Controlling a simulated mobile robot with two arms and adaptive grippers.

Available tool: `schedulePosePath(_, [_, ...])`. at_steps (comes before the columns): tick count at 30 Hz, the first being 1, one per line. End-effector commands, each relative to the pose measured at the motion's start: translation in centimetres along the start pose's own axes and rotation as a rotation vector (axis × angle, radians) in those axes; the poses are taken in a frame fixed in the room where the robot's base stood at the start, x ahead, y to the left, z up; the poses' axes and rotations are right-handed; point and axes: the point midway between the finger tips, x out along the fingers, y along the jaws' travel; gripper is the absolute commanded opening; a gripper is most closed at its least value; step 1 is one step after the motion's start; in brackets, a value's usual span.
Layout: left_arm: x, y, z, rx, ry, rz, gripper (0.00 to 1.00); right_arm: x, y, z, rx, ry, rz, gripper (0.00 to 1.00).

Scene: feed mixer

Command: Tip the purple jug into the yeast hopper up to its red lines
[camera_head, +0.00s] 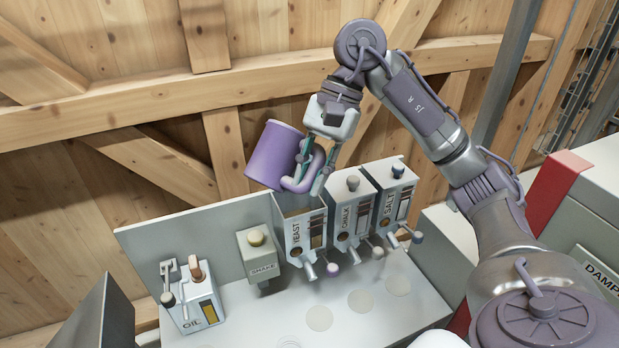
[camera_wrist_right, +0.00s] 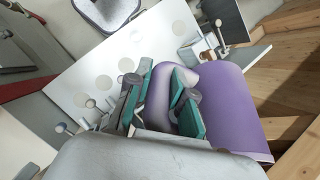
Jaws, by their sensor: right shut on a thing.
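My right gripper (camera_head: 311,172) is shut on the jug's handle. The right wrist view also shows the jug (camera_wrist_right: 230,108) and the green finger pads of my right gripper (camera_wrist_right: 160,103) on either side of the handle. The yeast hopper's front has a label and a narrow sight window; its red lines and fill level are too small to make out. The jug's contents are hidden. My left gripper is not in view.
The chalk hopper (camera_head: 349,222) and salt hopper (camera_head: 391,204) stand close on the right, each with a knob on top. The shake box (camera_head: 263,262) and oil unit (camera_head: 192,302) are on the left. The white table (camera_head: 370,320) in front has pale round spots and is mostly clear.

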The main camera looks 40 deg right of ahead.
Motion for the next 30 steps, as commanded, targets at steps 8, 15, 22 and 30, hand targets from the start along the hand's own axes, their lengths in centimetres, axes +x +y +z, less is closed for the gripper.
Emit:
schedulePosePath(8, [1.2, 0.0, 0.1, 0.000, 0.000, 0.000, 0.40, 0.3, 0.0, -0.1, 0.011, -0.121, -0.023, 0.00])
schedulePosePath(15, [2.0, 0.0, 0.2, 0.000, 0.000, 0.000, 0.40, 0.4, 0.1, -0.3, 0.022, -0.246, -0.045, 0.00])
schedulePosePath(22, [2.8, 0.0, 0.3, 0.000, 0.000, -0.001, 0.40, 0.6, 0.1, -0.6, 0.032, -0.376, -0.068, 0.00])
schedulePosePath(30, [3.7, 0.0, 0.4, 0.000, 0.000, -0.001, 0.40, 0.7, 0.2, -0.8, 0.037, -0.440, -0.080, 0.00])
